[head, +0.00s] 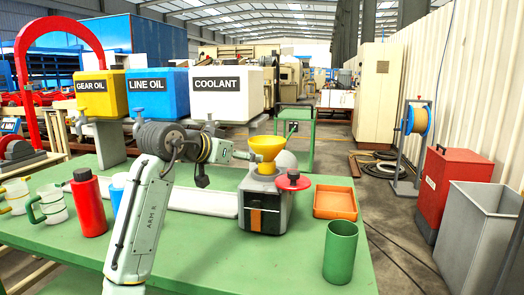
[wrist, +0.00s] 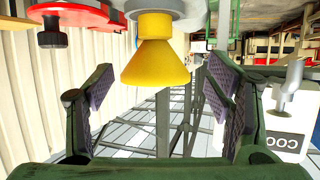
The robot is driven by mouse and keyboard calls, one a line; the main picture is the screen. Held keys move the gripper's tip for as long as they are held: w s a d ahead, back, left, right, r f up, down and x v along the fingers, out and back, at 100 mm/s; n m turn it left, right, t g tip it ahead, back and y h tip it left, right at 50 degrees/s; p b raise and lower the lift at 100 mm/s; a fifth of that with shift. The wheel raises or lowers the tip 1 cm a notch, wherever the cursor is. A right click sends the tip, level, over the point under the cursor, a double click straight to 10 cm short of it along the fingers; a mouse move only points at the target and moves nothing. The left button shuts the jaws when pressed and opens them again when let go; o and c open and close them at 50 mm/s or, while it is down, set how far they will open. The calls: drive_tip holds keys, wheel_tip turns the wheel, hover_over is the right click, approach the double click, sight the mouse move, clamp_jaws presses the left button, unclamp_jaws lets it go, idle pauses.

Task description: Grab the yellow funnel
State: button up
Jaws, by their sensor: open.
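The yellow funnel (head: 267,149) stands wide end up on top of a grey machine (head: 263,205) with a black and orange front, on the green table. In the wrist view the picture is turned over and the funnel (wrist: 157,62) shows wide end down, centred across the gap between the two fingers. My gripper (head: 247,154) is at the left of the funnel at about its height. The padded fingers (wrist: 158,92) are spread wide, with clear space on both sides of the funnel. The gripper is open and holds nothing.
An orange tray (head: 335,203) and a green cup (head: 340,252) stand to the right. A red bottle (head: 88,203) and mugs are at left. Oil and coolant tanks (head: 228,95) stand behind.

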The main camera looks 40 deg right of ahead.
sight(265, 161)
drive_tip(key=shift+g, duration=0.3)
drive_tip(key=x, duration=0.4)
drive_tip(key=p+x, duration=0.1)
drive_tip(key=x, duration=0.1)
drive_tip(key=shift+s+f, duration=0.15)
drive_tip(key=shift+s, duration=0.25)
drive_tip(key=shift+p+x, duration=1.1)
drive_tip(key=shift+x, duration=1.7)
drive_tip(key=shift+w+a, duration=0.1)
drive_tip(key=shift+w, duration=0.1)
drive_tip(key=shift+c, duration=0.3)
drive_tip(key=c, duration=1.4)
